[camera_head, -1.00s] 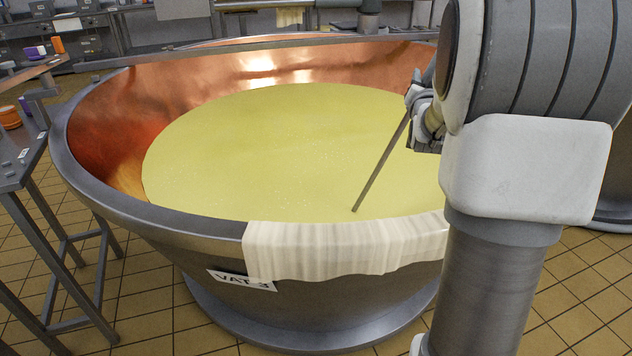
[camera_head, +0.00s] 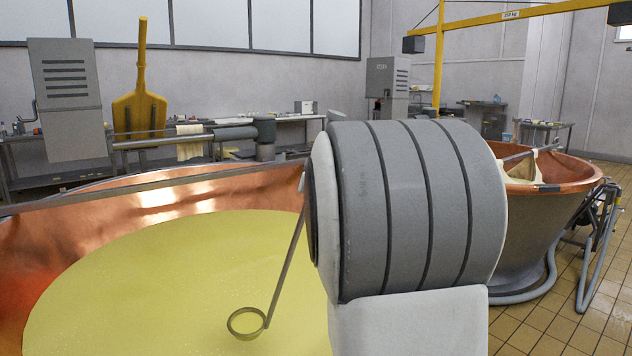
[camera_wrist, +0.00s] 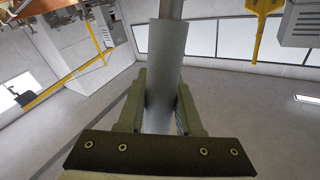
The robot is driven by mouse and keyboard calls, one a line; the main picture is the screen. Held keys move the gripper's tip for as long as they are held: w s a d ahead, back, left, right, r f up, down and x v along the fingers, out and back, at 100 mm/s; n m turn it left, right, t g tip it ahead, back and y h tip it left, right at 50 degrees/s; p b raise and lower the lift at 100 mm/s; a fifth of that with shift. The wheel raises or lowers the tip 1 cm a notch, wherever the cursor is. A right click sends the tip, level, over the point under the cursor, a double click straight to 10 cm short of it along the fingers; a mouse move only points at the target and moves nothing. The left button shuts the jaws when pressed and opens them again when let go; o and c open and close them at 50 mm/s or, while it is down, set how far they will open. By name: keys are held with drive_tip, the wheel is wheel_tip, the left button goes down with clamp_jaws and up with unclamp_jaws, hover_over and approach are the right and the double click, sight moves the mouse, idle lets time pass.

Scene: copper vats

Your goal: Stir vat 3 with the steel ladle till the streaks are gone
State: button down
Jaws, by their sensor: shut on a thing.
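The copper vat (camera_head: 150,200) fills the lower left of the head view, holding a smooth, even yellow liquid (camera_head: 150,290). I see no streaks in the part that shows; its right side is hidden behind my arm. The steel ladle (camera_head: 283,270) slants down from behind my arm. Its round bowl rim shows above the liquid; I cannot tell if the bowl touches the surface. My gripper (camera_wrist: 160,100) is hidden by my arm in the head view. In the wrist view its fingers are shut on the ladle's grey handle (camera_wrist: 166,50).
A metal bar (camera_head: 150,187) crosses the vat's far side. A yellow paddle (camera_head: 139,110) stands upright behind it. Another copper vat (camera_head: 535,225) with a hose stands at the right. A yellow hoist frame (camera_head: 438,60) is behind. Tiled floor is open at the right.

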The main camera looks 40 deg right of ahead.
wheel_tip(320, 180, up, 30)
drive_tip(key=p, duration=1.6)
drive_tip(key=shift+r, duration=0.15)
